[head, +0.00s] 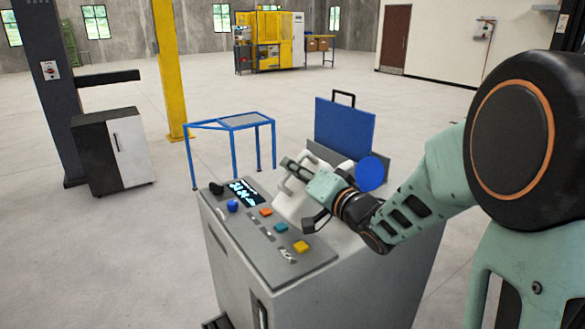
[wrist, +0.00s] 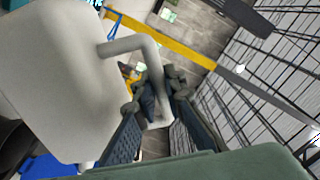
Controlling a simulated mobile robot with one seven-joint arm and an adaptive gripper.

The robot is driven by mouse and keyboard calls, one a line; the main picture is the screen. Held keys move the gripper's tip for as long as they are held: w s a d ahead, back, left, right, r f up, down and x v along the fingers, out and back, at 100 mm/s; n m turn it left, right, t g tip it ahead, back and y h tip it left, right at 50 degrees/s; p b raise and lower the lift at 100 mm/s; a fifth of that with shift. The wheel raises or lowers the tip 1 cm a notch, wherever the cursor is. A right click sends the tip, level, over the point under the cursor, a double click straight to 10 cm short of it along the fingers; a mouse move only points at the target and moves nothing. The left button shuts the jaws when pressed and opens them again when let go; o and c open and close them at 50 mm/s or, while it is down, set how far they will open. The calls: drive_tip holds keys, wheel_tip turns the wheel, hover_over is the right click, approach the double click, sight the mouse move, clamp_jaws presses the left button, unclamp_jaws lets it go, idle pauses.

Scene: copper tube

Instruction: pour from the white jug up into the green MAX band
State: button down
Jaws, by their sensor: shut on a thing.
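The white jug (head: 297,198) is above the grey machine (head: 375,275) in the head view and looks tilted. My gripper (head: 300,170) is at the jug's handle. In the wrist view the jug's pale body (wrist: 60,80) fills the left side, and its handle (wrist: 140,45) runs between the two dark fingers of my gripper (wrist: 160,98), which are shut on it. A blue lid panel (head: 345,128) stands upright at the back of the machine, with a round blue disc (head: 370,173) in front of it. I cannot make out a green MAX band, a fill opening or any liquid stream.
The machine's front panel carries a lit display (head: 244,191), a blue knob (head: 233,206) and coloured buttons (head: 301,247). A blue-framed stand (head: 232,124) is behind it. A dark cabinet (head: 113,150) and a yellow post (head: 170,70) are at the left. Open floor lies between.

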sight(305, 156)
drive_tip(key=shift+w+d+r+m+p, duration=0.25)
drive_tip(key=shift+d+r+m+p, duration=0.1)
drive_tip(key=shift+m+p, duration=0.4)
idle(1.2)
drive_tip(key=shift+w+d+f+m+p, duration=0.1)
drive_tip(key=shift+w+d+m+p, duration=0.2)
drive_tip(key=shift+m, duration=0.3)
drive_tip(key=shift+w+d+f+m+p, duration=0.1)
drive_tip(key=shift+w+d+m+p, duration=0.1)
drive_tip(key=shift+d+m, duration=0.25)
idle(1.7)
drive_tip(key=shift+w+m, duration=0.1)
drive_tip(key=shift+m, duration=0.2)
drive_tip(key=shift+w+d+r+m+p, duration=0.25)
drive_tip(key=shift+r+p, duration=0.2)
drive_tip(key=shift+p, duration=0.7)
idle(1.8)
